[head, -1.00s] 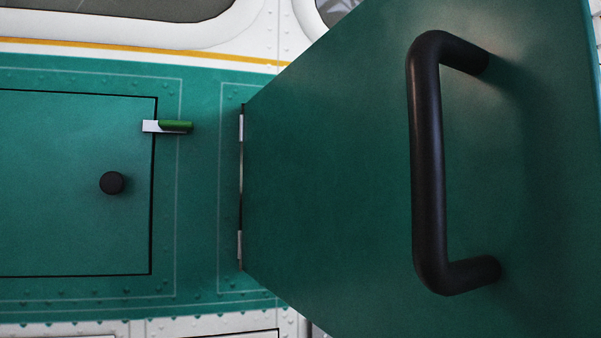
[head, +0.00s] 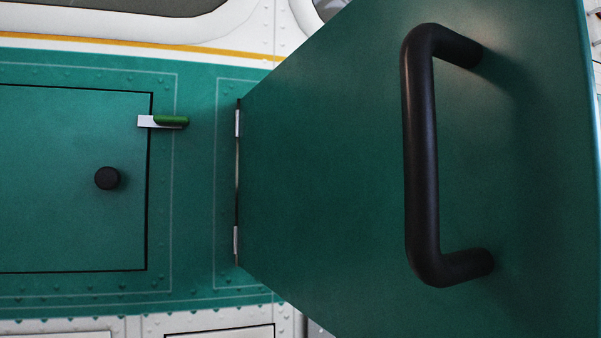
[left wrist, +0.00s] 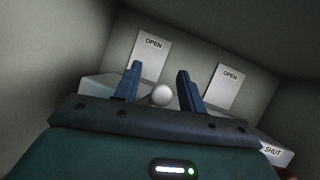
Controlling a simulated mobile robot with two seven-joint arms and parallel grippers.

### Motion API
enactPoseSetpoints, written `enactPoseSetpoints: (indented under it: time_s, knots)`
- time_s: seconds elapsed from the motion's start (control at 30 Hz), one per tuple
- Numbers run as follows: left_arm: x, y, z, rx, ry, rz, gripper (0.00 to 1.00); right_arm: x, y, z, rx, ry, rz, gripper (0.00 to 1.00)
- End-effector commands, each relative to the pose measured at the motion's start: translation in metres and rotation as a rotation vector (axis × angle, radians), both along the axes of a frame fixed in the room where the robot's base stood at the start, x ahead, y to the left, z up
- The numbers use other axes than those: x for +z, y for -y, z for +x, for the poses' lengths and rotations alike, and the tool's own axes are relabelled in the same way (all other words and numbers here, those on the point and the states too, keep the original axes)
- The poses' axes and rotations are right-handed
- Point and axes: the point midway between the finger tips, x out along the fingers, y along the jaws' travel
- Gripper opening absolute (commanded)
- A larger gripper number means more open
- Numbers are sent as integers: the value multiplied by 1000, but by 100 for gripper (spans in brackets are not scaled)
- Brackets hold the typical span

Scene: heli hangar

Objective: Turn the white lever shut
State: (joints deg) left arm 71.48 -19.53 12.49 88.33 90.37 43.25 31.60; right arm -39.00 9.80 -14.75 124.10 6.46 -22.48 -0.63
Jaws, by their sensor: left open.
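In the left wrist view my left gripper (left wrist: 159,68) is open, with its two blue fingers spread apart. A round white knob (left wrist: 161,95), seemingly the end of the white lever, shows between the fingers, with a gap on each side. The lever's shaft is hidden behind my gripper body. One OPEN label (left wrist: 151,50) stands behind the left finger and another OPEN label (left wrist: 229,83) stands further right. A SHUT label (left wrist: 273,151) shows low at the right. Neither gripper shows in the head view.
Grey walls (left wrist: 60,60) enclose the left gripper. In the head view a large green door (head: 320,170) with a black bar handle (head: 422,150) stands open at the right. A closed hatch (head: 60,220) with a black knob (head: 107,178) and a green-tipped latch (head: 170,121) is at the left.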

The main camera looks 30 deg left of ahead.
Motion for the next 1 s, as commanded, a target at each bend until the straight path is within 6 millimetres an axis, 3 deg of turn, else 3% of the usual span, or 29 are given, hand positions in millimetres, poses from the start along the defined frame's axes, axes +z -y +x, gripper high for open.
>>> enactPoseSetpoints:
  time_s: [0.33,0.6,1.0]
  knots:
    - [-32,49,-29,-1,-1,2,41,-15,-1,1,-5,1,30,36]
    - [-52,88,-52,-2,-1,0,41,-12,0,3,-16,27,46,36]
    - [-58,100,-60,0,-2,-2,41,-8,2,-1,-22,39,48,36]
